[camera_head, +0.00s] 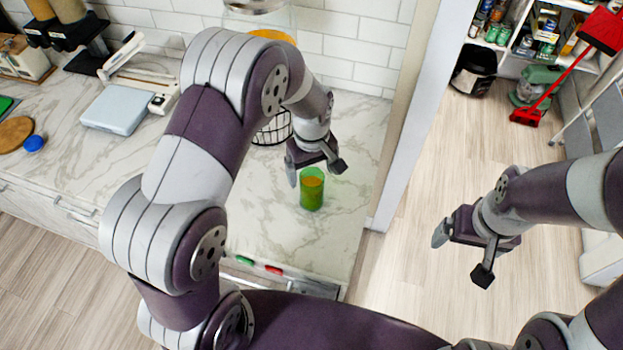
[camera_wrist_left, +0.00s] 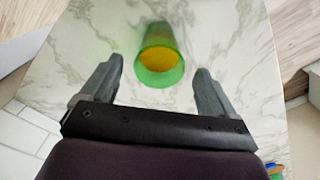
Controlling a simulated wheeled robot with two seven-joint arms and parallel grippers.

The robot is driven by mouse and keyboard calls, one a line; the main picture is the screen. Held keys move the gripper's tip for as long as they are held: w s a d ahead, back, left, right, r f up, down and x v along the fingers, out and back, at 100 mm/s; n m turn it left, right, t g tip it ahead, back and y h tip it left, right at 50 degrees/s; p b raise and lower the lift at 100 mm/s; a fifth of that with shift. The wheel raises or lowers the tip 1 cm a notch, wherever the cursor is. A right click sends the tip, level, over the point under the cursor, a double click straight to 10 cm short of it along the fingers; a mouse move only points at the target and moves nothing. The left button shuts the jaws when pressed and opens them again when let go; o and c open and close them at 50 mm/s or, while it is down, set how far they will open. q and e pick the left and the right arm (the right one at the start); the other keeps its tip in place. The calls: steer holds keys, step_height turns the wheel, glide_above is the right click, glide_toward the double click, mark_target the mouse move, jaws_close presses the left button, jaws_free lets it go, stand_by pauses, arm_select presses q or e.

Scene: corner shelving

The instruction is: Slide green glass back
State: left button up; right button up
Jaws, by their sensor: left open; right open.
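A green glass (camera_head: 312,192) with orange content stands upright on the marble counter (camera_head: 345,215), near its right end. My left gripper (camera_head: 317,175) is open just behind the glass, towards the wall. In the left wrist view the glass (camera_wrist_left: 160,58) shows ahead of and between the two spread fingers (camera_wrist_left: 157,90), nearer the right one than the picture's left side. I see no finger touching it. My right gripper (camera_head: 462,258) is open and empty over the floor, right of the counter.
A wire basket (camera_head: 272,130) stands behind the glass, partly hidden by my left arm. A white scale-like device (camera_head: 116,108) and a blue lid (camera_head: 34,143) lie further left. The counter around the glass is clear. A white wall edge (camera_head: 405,130) borders the counter's right.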

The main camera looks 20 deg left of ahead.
arm_select(q)
step_height(320, 180, down, 7)
steer(key=shift+r+p, duration=0.15)
steer(key=shift+p, duration=0.5)
steer(key=shift+f, duration=0.35)
arm_select(e)
steer(key=shift+r, duration=0.9)
arm_select(q)
steer(key=c, duration=1.3)
steer(key=shift+a, duration=0.3)
steer(key=shift+c, duration=0.2)
steer(key=shift+a, duration=0.65)
steer(key=o, duration=1.2)
steer(key=shift+d, duration=0.1)
steer(key=shift+o, duration=1)
steer(key=shift+d, duration=0.1)
arm_select(e)
steer(key=shift+a, duration=0.35)
